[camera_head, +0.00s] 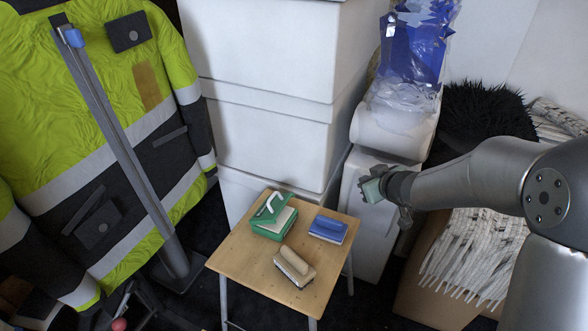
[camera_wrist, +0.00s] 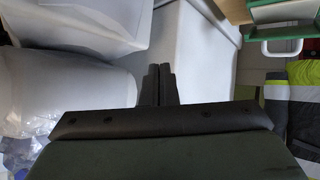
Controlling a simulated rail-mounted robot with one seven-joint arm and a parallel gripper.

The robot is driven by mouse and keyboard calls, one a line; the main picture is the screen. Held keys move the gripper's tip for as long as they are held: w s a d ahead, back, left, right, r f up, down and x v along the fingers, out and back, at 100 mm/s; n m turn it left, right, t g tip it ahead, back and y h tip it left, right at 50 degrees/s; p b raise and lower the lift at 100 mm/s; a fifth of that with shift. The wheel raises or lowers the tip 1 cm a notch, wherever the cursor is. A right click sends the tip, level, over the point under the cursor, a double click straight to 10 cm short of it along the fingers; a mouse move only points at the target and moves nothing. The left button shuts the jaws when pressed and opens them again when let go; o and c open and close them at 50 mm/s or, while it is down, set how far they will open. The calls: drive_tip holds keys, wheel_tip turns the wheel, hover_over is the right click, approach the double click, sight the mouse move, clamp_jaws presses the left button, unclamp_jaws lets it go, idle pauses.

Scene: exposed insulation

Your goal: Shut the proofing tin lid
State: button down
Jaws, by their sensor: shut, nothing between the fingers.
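The proofing tin (camera_head: 274,227) is a green box on a small wooden table. Its green lid (camera_head: 270,204) with a white handle stands raised and tilted at the far left side, and a pale inside shows. In the wrist view the green tin (camera_wrist: 285,14) is cut off at the top right corner, with the white handle (camera_wrist: 282,50) below it. My gripper (camera_head: 366,190) is up to the right of the table, apart from the tin. Its two dark fingers also show in the wrist view (camera_wrist: 157,70), closed together and empty.
The wooden table (camera_head: 232,262) also holds a blue block-like item (camera_head: 328,229) and a beige brush-like item (camera_head: 295,266). White boxes (camera_head: 270,150) stand behind it. A high-visibility jacket (camera_head: 100,130) is at left. A white bin-like unit (camera_head: 372,245) stands behind my gripper.

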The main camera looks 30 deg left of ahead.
drive_tip(key=s+a+r+n+g+y+p, duration=0.2)
drive_tip(key=s+a+n+g+y, duration=0.1)
drive_tip(key=a, duration=0.5)
drive_tip(key=n+g+y+b, duration=0.2)
drive_tip(key=n+g, duration=0.1)
drive_tip(key=g, duration=0.2)
hover_over(276, 205)
drive_tip(key=a, duration=0.3)
drive_tip(key=f, duration=0.5)
drive_tip(key=shift+d+f, duration=0.1)
drive_tip(key=shift+d, duration=0.1)
drive_tip(key=shift+d+f, duration=0.8)
drive_tip(key=shift+f, duration=0.05)
drive_tip(key=shift+d+f+b, duration=0.4)
drive_tip(key=shift+d+f, duration=0.1)
drive_tip(key=shift+d, duration=0.05)
